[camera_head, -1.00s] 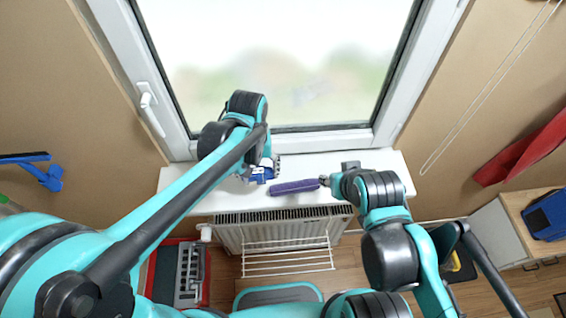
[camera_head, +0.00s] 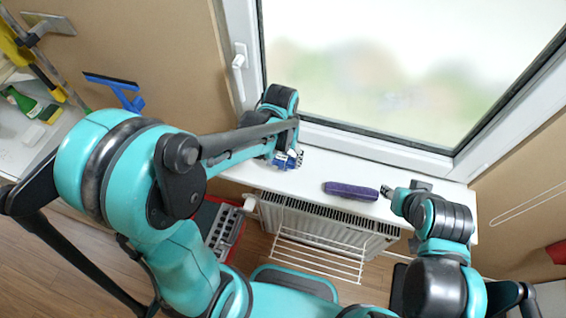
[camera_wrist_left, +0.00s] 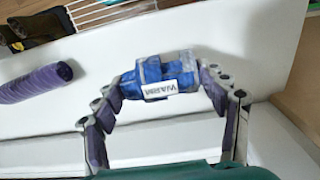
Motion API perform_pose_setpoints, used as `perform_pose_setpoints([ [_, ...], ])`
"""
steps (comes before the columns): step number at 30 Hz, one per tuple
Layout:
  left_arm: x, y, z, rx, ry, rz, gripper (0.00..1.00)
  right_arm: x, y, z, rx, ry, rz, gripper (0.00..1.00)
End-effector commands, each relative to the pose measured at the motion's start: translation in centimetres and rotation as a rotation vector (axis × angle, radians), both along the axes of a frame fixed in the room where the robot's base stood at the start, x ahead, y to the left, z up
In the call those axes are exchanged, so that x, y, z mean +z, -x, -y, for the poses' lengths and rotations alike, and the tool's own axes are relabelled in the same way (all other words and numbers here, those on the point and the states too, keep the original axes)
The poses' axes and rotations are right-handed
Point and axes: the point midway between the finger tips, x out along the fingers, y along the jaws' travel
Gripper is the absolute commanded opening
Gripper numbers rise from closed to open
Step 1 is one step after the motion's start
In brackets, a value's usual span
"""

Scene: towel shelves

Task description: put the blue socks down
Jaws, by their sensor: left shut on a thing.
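The blue socks (camera_head: 284,162) are a small bundle with a white label and a grey part. My left gripper (camera_head: 294,158) is shut on them over the left part of the white window sill (camera_head: 408,177). In the left wrist view the socks (camera_wrist_left: 152,72) sit between the two fingertips (camera_wrist_left: 162,80), label upside down. I cannot tell whether they touch the sill. My right gripper (camera_head: 387,192) is over the sill by the right end of a purple roll; its jaws are too small to read.
The purple roll (camera_head: 351,190) lies on the sill, right of the socks; it also shows in the left wrist view (camera_wrist_left: 35,82). The window rises behind. A radiator (camera_head: 325,226) with a white drying rack (camera_head: 318,257) is below. A blue squeegee (camera_head: 122,92) hangs left.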

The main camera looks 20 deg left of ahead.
Motion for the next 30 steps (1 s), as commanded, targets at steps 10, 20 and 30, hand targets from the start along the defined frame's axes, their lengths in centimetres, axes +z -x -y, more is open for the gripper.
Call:
perform_pose_setpoints([
  [10, -4.0, 0.0, -0.1, 0.000, 0.000, 0.000, 0.44, -1.0, 0.0, 0.0, 0.000, 0.000, 0.000, 0.40],
  [20, -4.3, 0.0, 0.0, 0.000, 0.000, 0.000, 0.44, -1.2, 0.0, 0.0, 0.000, 0.000, 0.000, 0.40],
  [30, -4.3, 0.0, 0.0, 0.000, 0.000, 0.000, 0.93, -1.2, 0.0, 0.0, 0.000, 0.000, 0.000, 0.40],
])
